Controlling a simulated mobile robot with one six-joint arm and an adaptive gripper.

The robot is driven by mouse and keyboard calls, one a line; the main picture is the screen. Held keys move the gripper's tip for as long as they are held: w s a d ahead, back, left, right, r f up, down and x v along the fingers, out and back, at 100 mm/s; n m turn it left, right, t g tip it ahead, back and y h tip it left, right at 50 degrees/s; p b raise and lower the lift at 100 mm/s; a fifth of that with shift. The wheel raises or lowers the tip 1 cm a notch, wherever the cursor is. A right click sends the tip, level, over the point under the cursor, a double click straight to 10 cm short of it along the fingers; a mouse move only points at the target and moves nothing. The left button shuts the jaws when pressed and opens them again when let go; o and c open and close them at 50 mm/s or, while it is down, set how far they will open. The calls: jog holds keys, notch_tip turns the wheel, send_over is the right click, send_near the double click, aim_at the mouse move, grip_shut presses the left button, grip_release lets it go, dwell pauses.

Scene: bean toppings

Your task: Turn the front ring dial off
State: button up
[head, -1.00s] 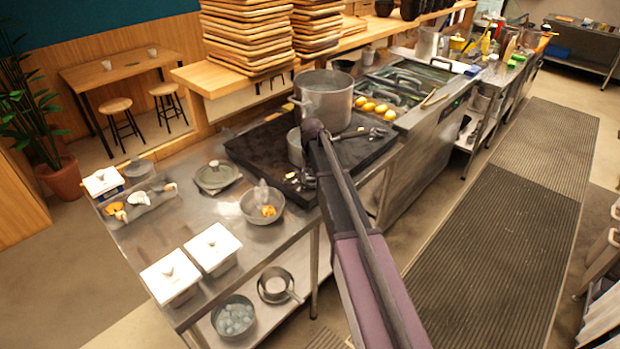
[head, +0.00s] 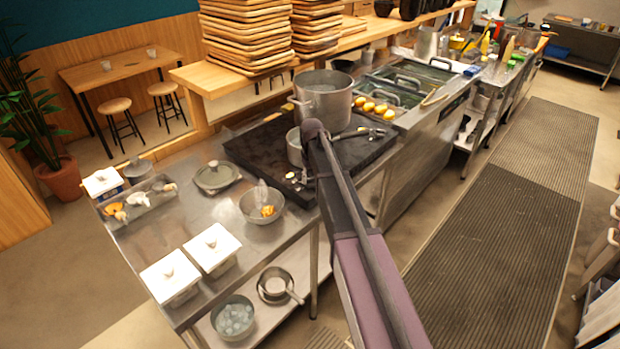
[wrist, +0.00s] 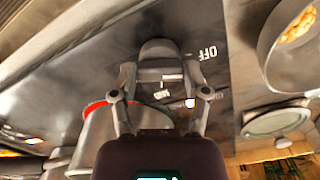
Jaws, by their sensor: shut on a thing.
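A rounded grey metal dial (wrist: 158,48) shows at the top centre of the wrist view, beside a white OFF mark on the dark panel (wrist: 225,85). My gripper (wrist: 160,72) is shut on this dial, with one finger on each side. A small pot (wrist: 112,128) with a glowing red arc along its edge is just below and left of the gripper. In the head view, my arm hides most of the gripper and the dial. The dark cooktop (head: 252,152) carries the small pot (head: 294,147) and a large steel pot (head: 325,108).
A metal bowl with orange food (head: 262,206) stands on the counter close to the cooktop. A lidded dish (head: 217,177) and white lidded containers (head: 212,250) stand further left. Bare steel counter lies between them. Stacked wooden trays (head: 245,35) stand on the shelf behind.

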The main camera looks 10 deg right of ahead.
jog(key=o, duration=1.2)
jog(key=shift+c, duration=0.2)
jog(key=s+m, duration=0.2)
jog(key=s, duration=2.7)
jog(key=shift+s+a+m, duration=0.2)
jog(key=shift+a+m, duration=0.05)
jog(key=shift+m, duration=0.15)
